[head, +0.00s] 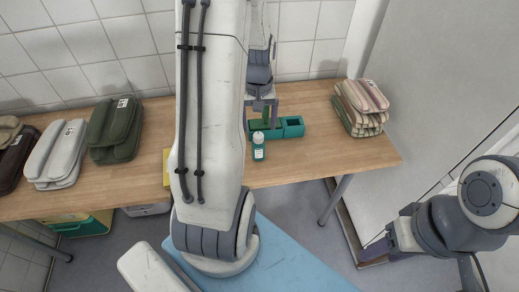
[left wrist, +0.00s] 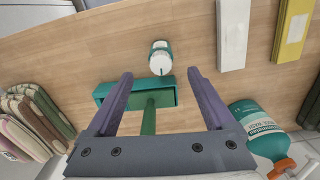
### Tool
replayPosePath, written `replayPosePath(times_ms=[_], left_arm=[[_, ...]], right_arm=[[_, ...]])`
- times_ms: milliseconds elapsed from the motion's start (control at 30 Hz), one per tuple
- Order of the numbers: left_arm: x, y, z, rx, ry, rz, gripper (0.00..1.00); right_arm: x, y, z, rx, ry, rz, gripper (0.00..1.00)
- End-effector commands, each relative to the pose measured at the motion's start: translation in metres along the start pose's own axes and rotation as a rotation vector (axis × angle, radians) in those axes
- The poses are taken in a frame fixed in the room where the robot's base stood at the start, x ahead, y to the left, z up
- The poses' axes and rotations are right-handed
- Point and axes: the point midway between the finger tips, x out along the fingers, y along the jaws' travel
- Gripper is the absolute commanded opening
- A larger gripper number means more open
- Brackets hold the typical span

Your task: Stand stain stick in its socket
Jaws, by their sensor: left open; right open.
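A green stain stick (head: 266,114) stands upright, apparently in the left compartment of a teal two-part holder (head: 291,131) on the wooden table. In the left wrist view the stick (left wrist: 149,116) rises from the holder (left wrist: 104,91) toward the camera; its foot is hard to make out. My left gripper (head: 262,106) is open, its fingers (left wrist: 160,78) apart on both sides of the stick. The holder's right compartment looks empty in the head view. My right gripper (head: 391,240) is open and empty, low at the right beside the table.
A small teal bottle with a white cap (head: 258,147) stands just in front of the holder. A large teal bottle (left wrist: 252,120) shows in the wrist view.

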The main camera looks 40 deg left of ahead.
Motion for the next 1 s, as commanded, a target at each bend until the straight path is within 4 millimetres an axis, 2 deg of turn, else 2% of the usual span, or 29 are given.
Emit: replayPosePath(times_ms=[200, 467, 700, 833, 1000], left_arm=[[0.035, -0.004, -0.001, -0.013, -0.005, -0.002, 0.88], [0.057, -0.004, 0.0, -0.011, -0.004, -0.001, 0.88], [0.092, -0.002, 0.003, -0.01, -0.005, -0.002, 0.88], [0.103, -0.001, 0.003, -0.011, -0.002, -0.001, 0.88], [0.104, -0.001, 0.002, -0.01, 0.001, -0.001, 0.88]], right_arm=[[0.003, 0.0, 0.0, 0.0, 0.0, 0.0, 0.5], [0.004, 0.0, 0.0, 0.0, 0.0, 0.0, 0.5], [0.003, 0.0, 0.0, 0.0, 0.0, 0.0, 0.5], [0.004, 0.0, 0.0, 0.0, 0.0, 0.0, 0.5], [0.004, 0.0, 0.0, 0.0, 0.0, 0.0, 0.5]])
